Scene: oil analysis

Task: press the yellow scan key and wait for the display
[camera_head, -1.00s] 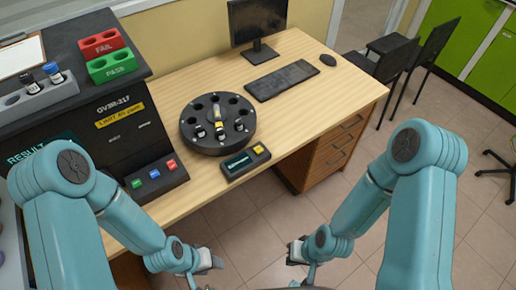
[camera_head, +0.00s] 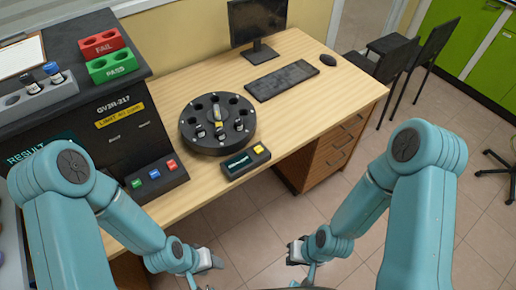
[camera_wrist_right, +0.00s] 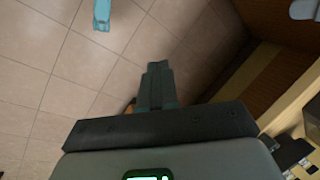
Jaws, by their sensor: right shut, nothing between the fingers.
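The yellow scan key (camera_head: 259,150) is on the right end of a small dark box (camera_head: 240,166) at the front edge of the desk. The box's small display (camera_head: 238,162) sits left of the key and glows faintly teal; its text is too small to read. My left gripper (camera_head: 218,262) hangs in front of the desk, below the box, touching nothing; its fingers are too small to judge. My right gripper (camera_head: 293,252) is also in front of the desk, away from the key. In the right wrist view its fingers (camera_wrist_right: 156,82) are together and empty.
A round black carousel (camera_head: 218,124) with several vials stands behind the box. A dark analyser (camera_head: 110,130) with coloured buttons is at left, with red (camera_head: 102,43) and green (camera_head: 112,66) racks on top. Keyboard (camera_head: 282,80) and monitor (camera_head: 258,22) are farther back.

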